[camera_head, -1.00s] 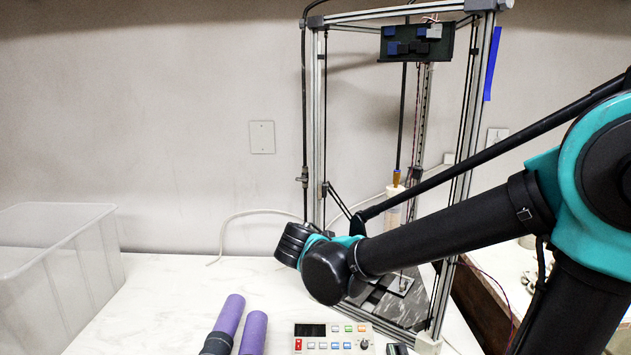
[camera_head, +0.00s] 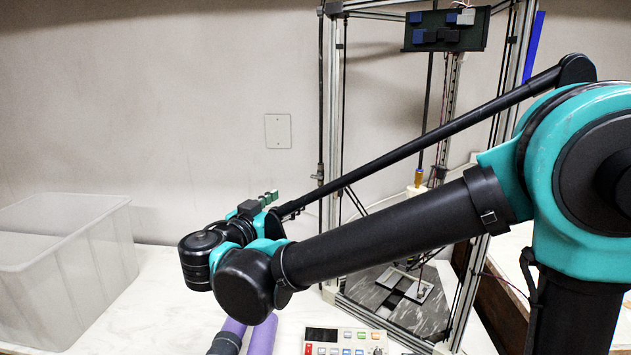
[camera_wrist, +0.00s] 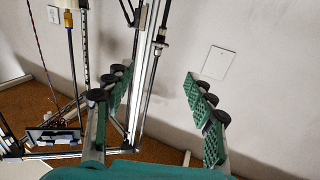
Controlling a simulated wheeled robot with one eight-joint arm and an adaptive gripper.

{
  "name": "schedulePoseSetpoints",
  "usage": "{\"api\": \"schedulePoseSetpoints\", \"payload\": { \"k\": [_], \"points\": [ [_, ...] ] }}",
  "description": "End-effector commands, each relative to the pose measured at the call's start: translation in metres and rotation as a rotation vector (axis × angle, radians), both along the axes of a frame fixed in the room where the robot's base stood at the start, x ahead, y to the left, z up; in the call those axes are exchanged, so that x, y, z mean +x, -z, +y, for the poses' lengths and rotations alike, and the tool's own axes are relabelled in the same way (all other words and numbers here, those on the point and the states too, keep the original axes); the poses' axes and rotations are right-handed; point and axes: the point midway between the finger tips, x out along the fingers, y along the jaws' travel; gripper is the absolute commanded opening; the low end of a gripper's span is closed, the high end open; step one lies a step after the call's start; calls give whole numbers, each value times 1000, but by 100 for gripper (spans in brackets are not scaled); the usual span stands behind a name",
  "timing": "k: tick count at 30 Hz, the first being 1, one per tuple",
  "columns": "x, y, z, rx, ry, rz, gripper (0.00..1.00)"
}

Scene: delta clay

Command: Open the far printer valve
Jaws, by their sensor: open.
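The printer (camera_head: 333,110) is a tall metal-framed column on the white table, partly hidden by my arm. A small fitting (camera_head: 320,172) sits on the dark line beside its left post and looks like a valve; whether it is the far one I cannot tell. A similar fitting (camera_wrist: 159,43) shows in the wrist view, beyond my fingertips and between them in the picture. My gripper (camera_head: 268,197) is left of the post in the head view. In the wrist view my gripper (camera_wrist: 156,80) has its green ribbed fingers wide apart, with nothing between them.
A clear plastic bin (camera_head: 65,265) stands at the left. Purple tubes (camera_head: 262,336) and a control box (camera_head: 343,341) with buttons lie at the front. A wall plate (camera_head: 278,131) is behind. The table between bin and printer looks mostly clear.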

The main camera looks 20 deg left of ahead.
Motion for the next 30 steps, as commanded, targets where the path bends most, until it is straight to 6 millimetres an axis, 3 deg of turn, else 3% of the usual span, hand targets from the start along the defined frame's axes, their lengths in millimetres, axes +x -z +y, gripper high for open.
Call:
{"api": "schedulePoseSetpoints", "payload": {
  "k": [18,24,30],
  "points": [
    [120,0,-16,-2,3,2,55],
    [142,0,-18,-2,2,2,55],
    [149,0,-18,-2,0,2,55]
  ]
}}
